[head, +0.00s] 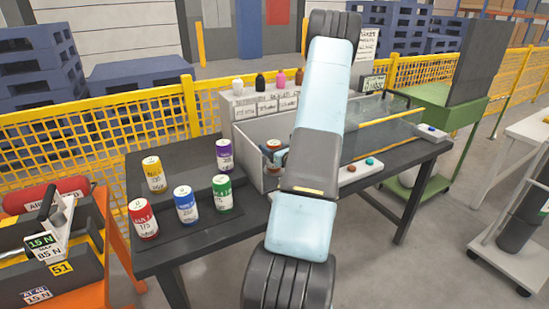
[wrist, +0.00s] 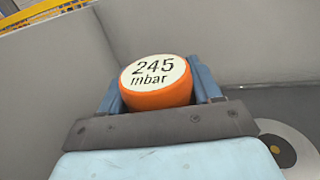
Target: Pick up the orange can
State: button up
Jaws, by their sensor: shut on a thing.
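The orange can (wrist: 158,99) has a white lid reading "245 mbar" and fills the middle of the wrist view. My gripper (wrist: 159,87) is shut on it, with one blue finger on each side. Grey walls rise around the can in that view. In the head view the can's top (head: 273,144) shows at the left edge of my arm, by the grey open box (head: 247,160). My arm hides most of the gripper and part of the box there. I cannot tell whether the can touches the box floor.
On the dark table's left stand yellow (head: 154,176), red (head: 143,219), blue (head: 186,206), green (head: 222,193) and purple (head: 224,155) cans. Small bottles (head: 260,82) stand on a shelf behind the box. A button panel (head: 357,172) lies to the right of my arm.

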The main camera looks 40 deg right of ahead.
jog(key=shift+c, duration=0.8)
jog(key=shift+r, duration=0.2)
